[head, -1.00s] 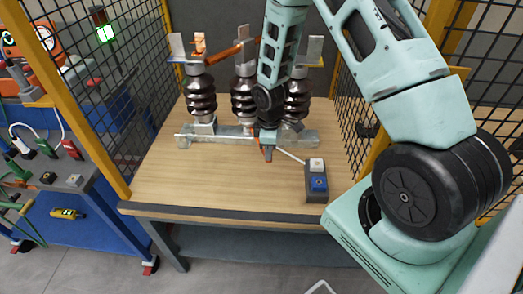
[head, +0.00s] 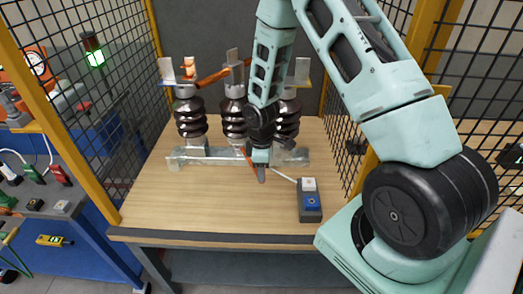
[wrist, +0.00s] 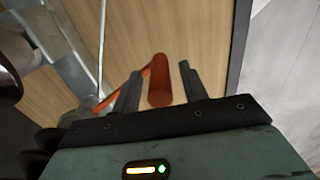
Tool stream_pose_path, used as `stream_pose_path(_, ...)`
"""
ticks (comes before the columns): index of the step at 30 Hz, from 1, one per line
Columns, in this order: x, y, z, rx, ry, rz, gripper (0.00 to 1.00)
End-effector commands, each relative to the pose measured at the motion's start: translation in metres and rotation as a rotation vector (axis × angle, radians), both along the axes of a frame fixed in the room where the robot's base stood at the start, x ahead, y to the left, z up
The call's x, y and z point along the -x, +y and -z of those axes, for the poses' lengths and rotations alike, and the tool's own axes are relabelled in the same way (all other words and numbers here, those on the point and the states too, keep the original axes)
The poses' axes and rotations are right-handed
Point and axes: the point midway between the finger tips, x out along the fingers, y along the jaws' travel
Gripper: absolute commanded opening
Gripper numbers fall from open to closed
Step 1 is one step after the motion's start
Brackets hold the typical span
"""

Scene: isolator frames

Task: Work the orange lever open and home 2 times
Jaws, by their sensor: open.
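The orange lever is a round orange-red bar. In the wrist view its rounded handle end (wrist: 159,82) lies between the two dark fingers of my gripper (wrist: 160,76), with a visible gap on the right side. My gripper is open; I cannot tell whether the left finger touches the lever. In the head view my gripper (head: 262,174) points down in front of the insulator frame, low over the table. A thin orange part of the lever (head: 247,157) shows just left of it; the rest is hidden behind the gripper.
Brown ribbed insulators (head: 190,120) stand on a metal base rail (head: 210,155), with an orange bar (head: 213,77) slanting across their tops. A grey box with a white and a blue button (head: 310,202) sits right of my gripper. Mesh fences flank the wooden table (head: 175,205); its front left is clear.

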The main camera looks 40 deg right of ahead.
Motion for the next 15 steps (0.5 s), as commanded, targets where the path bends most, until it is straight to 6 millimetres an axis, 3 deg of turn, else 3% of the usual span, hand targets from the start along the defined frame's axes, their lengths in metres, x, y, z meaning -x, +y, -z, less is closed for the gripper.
stream_pose_path(5,-0.002,-0.001,-0.029,0.001,-0.008,0.002,0.43)
stream_pose_path(15,-0.001,-0.001,-0.108,0.001,-0.008,0.002,0.43)
